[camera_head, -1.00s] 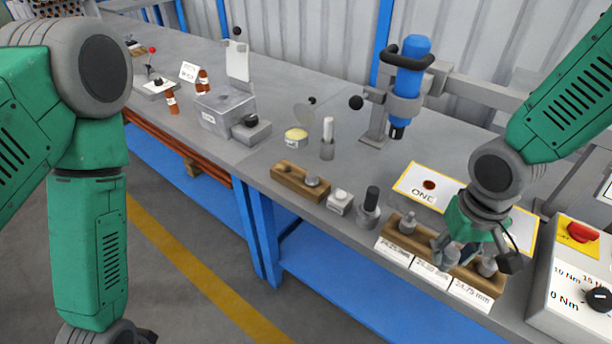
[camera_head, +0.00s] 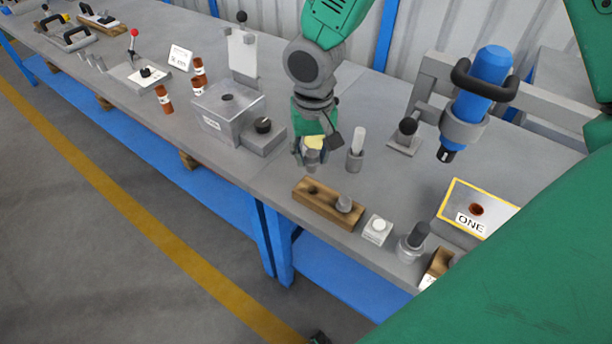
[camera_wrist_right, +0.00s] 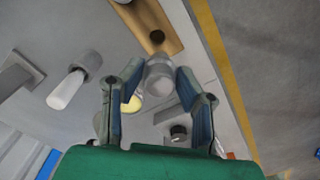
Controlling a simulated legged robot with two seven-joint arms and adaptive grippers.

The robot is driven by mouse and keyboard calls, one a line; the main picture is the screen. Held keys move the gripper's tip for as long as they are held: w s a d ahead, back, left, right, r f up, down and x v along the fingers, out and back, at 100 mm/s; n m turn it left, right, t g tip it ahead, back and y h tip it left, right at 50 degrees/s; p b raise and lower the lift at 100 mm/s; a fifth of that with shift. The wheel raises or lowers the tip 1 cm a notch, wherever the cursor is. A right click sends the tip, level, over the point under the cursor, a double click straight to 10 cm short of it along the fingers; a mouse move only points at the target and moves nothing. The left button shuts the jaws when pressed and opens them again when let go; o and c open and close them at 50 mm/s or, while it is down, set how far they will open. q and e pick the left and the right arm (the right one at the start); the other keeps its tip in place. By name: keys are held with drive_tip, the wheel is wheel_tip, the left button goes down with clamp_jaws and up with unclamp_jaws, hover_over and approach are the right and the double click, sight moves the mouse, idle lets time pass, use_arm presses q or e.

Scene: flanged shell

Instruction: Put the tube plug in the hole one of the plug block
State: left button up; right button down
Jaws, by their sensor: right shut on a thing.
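My right gripper (camera_head: 312,158) is shut on a grey cylindrical tube plug (camera_wrist_right: 160,76), held between the two fingers in the right wrist view. In the head view the gripper hangs over the bench, just behind the wooden plug block (camera_head: 325,208). The held plug looks clear of the block.
A white cylinder on a grey base (camera_head: 356,150) stands right of the gripper. A grey box with a black knob (camera_head: 228,110) is on the left. A white button box (camera_head: 377,229) and a "ONE" panel (camera_head: 473,213) stand right of the block.

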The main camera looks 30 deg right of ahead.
sight(310, 172)
drive_tip(key=shift+s+d+f+m, duration=0.15)
drive_tip(key=shift+d+f+m, duration=0.35)
drive_tip(key=shift+f, duration=0.45)
drive_tip(key=f, duration=0.1)
drive_tip(key=a+f, duration=0.1)
drive_tip(key=f, duration=0.1)
drive_tip(key=shift+a+f+b, duration=0.1)
drive_tip(key=shift+f+b, duration=0.1)
drive_tip(key=shift+b, duration=0.15)
drive_tip(key=shift+w+a+f, duration=0.1)
drive_tip(key=shift+w+f, duration=0.1)
drive_tip(key=shift+f, duration=0.1)
drive_tip(key=f, duration=0.3)
drive_tip(key=shift+s+d, duration=0.3)
drive_tip(key=shift+w+d+f, duration=0.15)
drive_tip(key=shift+d+f, duration=0.05)
drive_tip(key=shift+d, duration=0.15)
drive_tip(key=c, duration=1.3)
unclamp_jaws()
use_arm(q)
drive_tip(key=shift+s+a+f, duration=0.25)
drive_tip(key=shift+s+f, duration=0.05)
drive_tip(key=shift+s, duration=0.1)
use_arm(e)
drive_tip(key=shift+o, duration=0.7)
drive_tip(key=shift+a+r, duration=0.15)
drive_tip(key=shift+a, duration=0.25)
